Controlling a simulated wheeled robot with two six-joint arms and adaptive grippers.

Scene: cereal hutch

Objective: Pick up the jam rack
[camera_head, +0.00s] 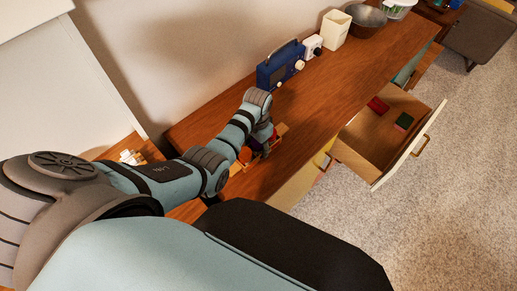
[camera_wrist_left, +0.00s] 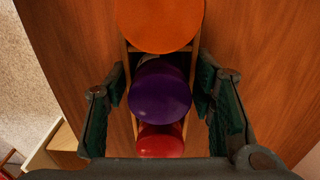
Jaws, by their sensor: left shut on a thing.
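The jam rack (camera_head: 280,130) is a narrow wooden holder on the wooden top of the hutch, partly hidden by my left arm in the head view. In the left wrist view the rack (camera_wrist_left: 194,62) holds jars in a row: an orange lid (camera_wrist_left: 160,20), a purple lid (camera_wrist_left: 160,92) and a red lid (camera_wrist_left: 160,141). My left gripper (camera_wrist_left: 163,80) is shut on the rack, with one finger on each side around the purple jar. It shows small in the head view (camera_head: 265,142). I cannot tell whether the rack touches the wood. My right gripper is not in view.
A blue radio (camera_head: 278,68) stands behind the rack, with a white appliance (camera_head: 313,46), a cream container (camera_head: 335,29) and a metal bowl (camera_head: 366,20) beyond. An open drawer (camera_head: 365,145) with red and green items juts out at the right. Bare wood lies right of the rack.

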